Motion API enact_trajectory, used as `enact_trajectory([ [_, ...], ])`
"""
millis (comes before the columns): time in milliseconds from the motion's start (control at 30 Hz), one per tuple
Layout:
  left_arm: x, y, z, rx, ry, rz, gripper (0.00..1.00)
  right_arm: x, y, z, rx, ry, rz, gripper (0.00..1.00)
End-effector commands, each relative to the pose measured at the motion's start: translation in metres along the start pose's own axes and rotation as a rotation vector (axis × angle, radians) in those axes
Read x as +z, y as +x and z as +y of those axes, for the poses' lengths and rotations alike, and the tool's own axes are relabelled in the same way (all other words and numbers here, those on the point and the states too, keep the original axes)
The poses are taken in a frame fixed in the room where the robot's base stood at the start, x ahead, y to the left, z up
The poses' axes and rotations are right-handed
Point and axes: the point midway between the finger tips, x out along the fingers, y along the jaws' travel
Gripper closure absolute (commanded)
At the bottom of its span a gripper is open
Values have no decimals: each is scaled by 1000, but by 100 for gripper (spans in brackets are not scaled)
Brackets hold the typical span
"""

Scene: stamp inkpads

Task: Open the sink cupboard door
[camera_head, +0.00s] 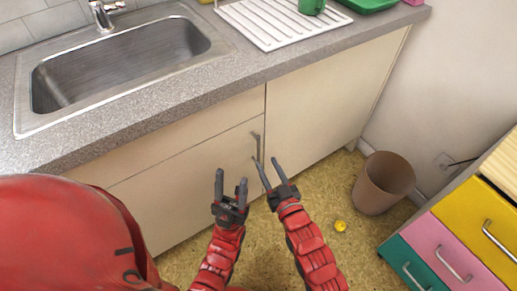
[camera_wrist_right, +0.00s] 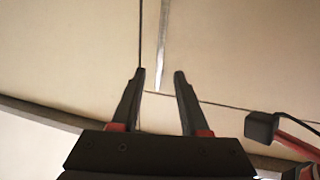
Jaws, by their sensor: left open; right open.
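The cream sink cupboard door (camera_head: 185,190) is shut below the grey counter. Its upright metal handle (camera_head: 256,145) is near the door's right edge and also shows in the right wrist view (camera_wrist_right: 163,45). My right gripper (camera_head: 266,161) is open and empty, its fingers pointing at the cupboard front just below the handle. In the right wrist view the handle lies ahead of the gap between the fingertips (camera_wrist_right: 160,74), with no visible contact. My left gripper (camera_head: 231,177) is open and empty in front of the door, left of the right gripper.
A plain cream panel (camera_head: 325,95) is right of the door. A brown bin (camera_head: 384,183) and a small yellow object (camera_head: 340,226) are on the floor. A coloured drawer unit (camera_head: 445,250) stands at the right. The steel sink (camera_head: 120,70) is above.

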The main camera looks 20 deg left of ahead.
Motion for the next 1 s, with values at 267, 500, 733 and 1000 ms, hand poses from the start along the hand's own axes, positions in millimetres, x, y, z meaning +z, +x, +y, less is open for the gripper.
enact_trajectory([
  [267, 2, -11, 0, 0, 0, 0, 50, -1, 55, 0, -1, 0, 5, 55],
  [500, 2, -14, 1, 0, 0, 0, 50, 0, 76, 0, 0, 0, 1, 55],
  [733, 2, -14, 1, 0, 0, 0, 50, -1, 78, 0, 0, 0, 2, 55],
  [1000, 2, -14, 1, 0, 0, 0, 50, -1, 78, 0, 0, 0, 2, 88],
])
